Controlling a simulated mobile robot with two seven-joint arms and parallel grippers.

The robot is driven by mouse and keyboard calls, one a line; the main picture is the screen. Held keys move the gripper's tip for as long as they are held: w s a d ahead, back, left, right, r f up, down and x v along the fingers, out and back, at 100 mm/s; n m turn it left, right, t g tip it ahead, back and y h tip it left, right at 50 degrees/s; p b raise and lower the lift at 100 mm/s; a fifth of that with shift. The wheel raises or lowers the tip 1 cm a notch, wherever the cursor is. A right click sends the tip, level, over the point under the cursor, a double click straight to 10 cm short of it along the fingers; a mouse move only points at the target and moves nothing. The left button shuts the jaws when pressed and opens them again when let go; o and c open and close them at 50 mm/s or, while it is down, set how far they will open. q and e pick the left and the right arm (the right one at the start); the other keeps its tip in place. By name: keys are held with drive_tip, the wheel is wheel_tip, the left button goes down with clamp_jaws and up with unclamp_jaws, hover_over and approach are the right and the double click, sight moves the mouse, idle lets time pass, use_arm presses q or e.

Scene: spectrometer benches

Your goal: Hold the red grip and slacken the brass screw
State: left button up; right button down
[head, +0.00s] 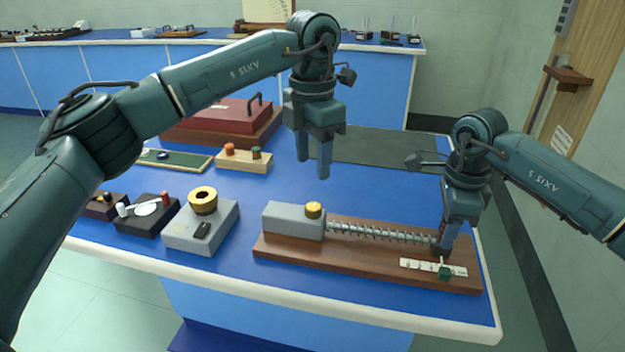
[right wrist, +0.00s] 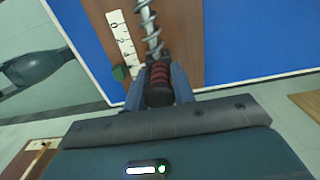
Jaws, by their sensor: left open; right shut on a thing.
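The brass screw (head: 314,210) sits on top of a grey block (head: 293,221) at the left end of a wooden board (head: 345,267). A metal spring or threaded rod (head: 380,232) runs right from the block. The red grip (right wrist: 159,76), ribbed with a dark end, is at the rod's outer end in the right wrist view. My right gripper (head: 446,245) is shut on the red grip, its fingers on either side. In the head view the fingers hide most of the grip. My left gripper (head: 314,170) is open and empty, pointing down above the table, behind the brass screw.
A white scale (head: 433,267) and a small green piece (head: 445,272) are at the board's right end. A grey box with a brass ring (head: 203,201) stands left of the board. A red case (head: 222,115) and a wooden block with two knobs (head: 244,160) lie behind. A dark mat (head: 375,147) lies at the back.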

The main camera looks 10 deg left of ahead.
use_arm(q)
wheel_tip(320, 180, up, 2)
drive_tip(key=shift+r, duration=0.25)
